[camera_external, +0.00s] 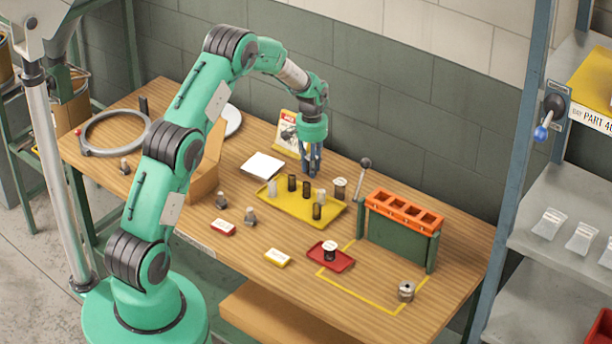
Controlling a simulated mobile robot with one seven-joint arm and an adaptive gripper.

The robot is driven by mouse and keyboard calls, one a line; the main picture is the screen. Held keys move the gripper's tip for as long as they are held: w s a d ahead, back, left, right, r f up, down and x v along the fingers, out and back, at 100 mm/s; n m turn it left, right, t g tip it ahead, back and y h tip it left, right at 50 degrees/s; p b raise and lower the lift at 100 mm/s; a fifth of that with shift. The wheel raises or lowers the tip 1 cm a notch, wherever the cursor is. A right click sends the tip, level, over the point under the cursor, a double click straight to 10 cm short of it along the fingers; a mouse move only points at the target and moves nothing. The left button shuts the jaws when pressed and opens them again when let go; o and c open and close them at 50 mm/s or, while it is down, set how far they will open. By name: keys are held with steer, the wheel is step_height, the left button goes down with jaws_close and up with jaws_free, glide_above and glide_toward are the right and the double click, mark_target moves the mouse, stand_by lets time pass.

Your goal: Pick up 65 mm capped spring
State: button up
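Several small cylinders stand on a yellow tray (297,213) in the middle of the wooden bench. A dark cylinder with a pale top (339,188) stands at the tray's right back corner. Another dark cylinder with a white top (330,250) stands on a small red tray (318,260). I cannot read any sizes, so I cannot tell which is the 65 mm capped spring. My gripper (315,171) points down over the tray's back edge. Its fingers are too small to show a gap or anything held.
An orange-topped green rack (400,236) stands to the right, beside a lever (362,180). A propped card (289,137), white pad (263,165) and cardboard box (205,180) lie left of my gripper. A metal part (406,291) stands near the front right.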

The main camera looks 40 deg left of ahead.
steer(key=shift+c, duration=1)
steer(key=shift+r, duration=0.1)
step_height(320, 180, up, 10)
steer(key=shift+f+p, duration=0.1)
steer(key=shift+p, duration=0.6)
